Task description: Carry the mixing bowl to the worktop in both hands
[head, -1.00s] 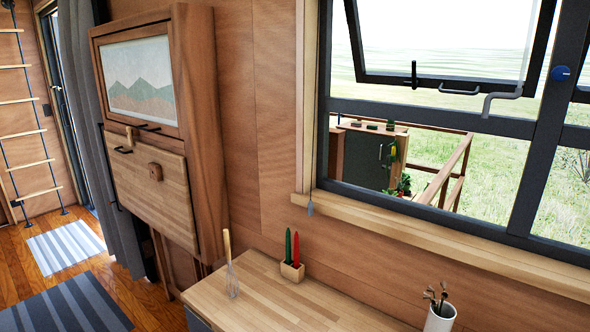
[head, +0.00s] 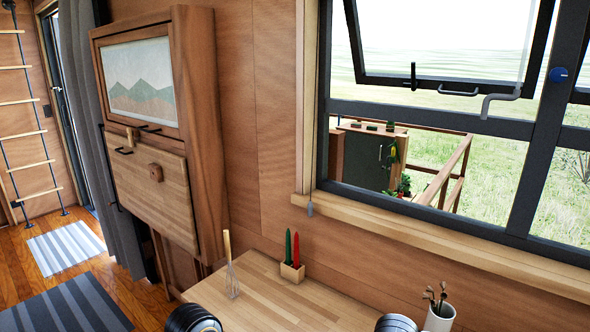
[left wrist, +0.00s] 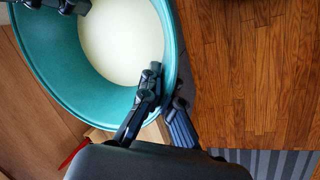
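The mixing bowl (left wrist: 115,93) is teal with a pale cream inside. It shows only in the left wrist view and is cut off at the top. My left gripper (left wrist: 165,100) is shut on its near right rim, one finger inside and one outside. My right gripper (left wrist: 52,5) shows partly at the top left, at the opposite rim, and appears shut on it. The worktop (head: 290,305) is pale striped wood under the window. In the head view only rounded parts of my two arms show at the bottom edge; the grippers are out of that view.
A whisk (head: 231,275) stands at the worktop's left end. A small wooden holder (head: 292,272) with a green and a red item is at the back. A white cup (head: 439,318) with utensils is at the right. The worktop between them is clear. A striped rug (head: 70,308) lies on the floor.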

